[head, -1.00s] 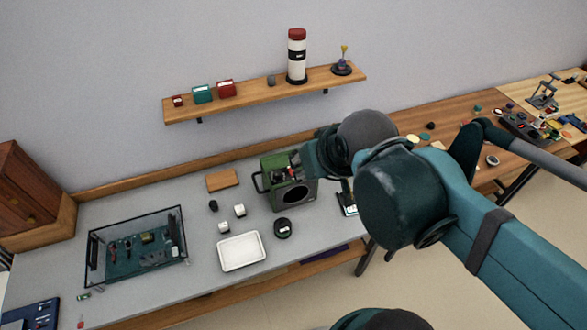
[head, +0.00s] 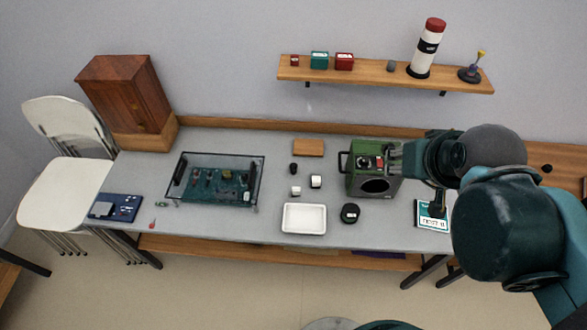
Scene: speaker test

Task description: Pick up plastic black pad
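A small round black piece with a pale mark on top (head: 350,213) lies on the grey bench, right of the white tray. A smaller black piece (head: 293,168) lies further back. I cannot tell for sure which of them is the plastic black pad. My teal and dark grey arm comes in from the right. Its far end, with my gripper (head: 402,160), is by the right side of the green box. The fingers are not clear, and no held object shows.
The green box with handle (head: 374,180), white tray (head: 304,231), two small white pieces, a wooden block (head: 308,147) and a framed circuit board (head: 216,203) occupy the bench (head: 270,222). A shelf (head: 375,75) hangs above.

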